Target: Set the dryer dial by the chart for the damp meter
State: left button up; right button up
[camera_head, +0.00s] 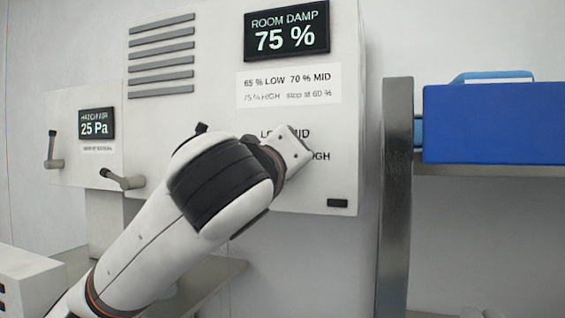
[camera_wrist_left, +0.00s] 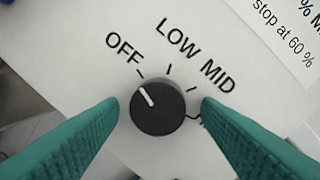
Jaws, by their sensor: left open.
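The damp meter (camera_head: 286,32) reads "75 %" on a black display high on the white dryer panel. The chart (camera_head: 289,87) below it reads 65 % LOW, 70 % MID, 75 % HIGH, stop at 60 %. In the left wrist view the round black dial (camera_wrist_left: 160,119) has its white pointer toward the OFF mark. The LOW and MID labels show; the HIGH label is hidden behind a finger there. My left gripper (camera_wrist_left: 158,105) is open, its green fingers on either side of the dial with small visible gaps. In the head view my arm hides the dial.
A second panel with a "25 Pa" display (camera_head: 96,124) is at the left, with lever handles (camera_head: 54,150) near it. A grey post (camera_head: 396,195) stands right of the dryer. A blue box (camera_head: 494,124) sits on a shelf beyond it.

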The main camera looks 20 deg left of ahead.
pick_arm(q)
jog(key=shift+s, duration=0.1)
jog(key=shift+c, duration=0.7)
jog(key=shift+s+a, duration=0.2)
jog(key=shift+s, duration=0.05)
jog(key=c, duration=0.6)
jog(key=shift+c, duration=1.3)
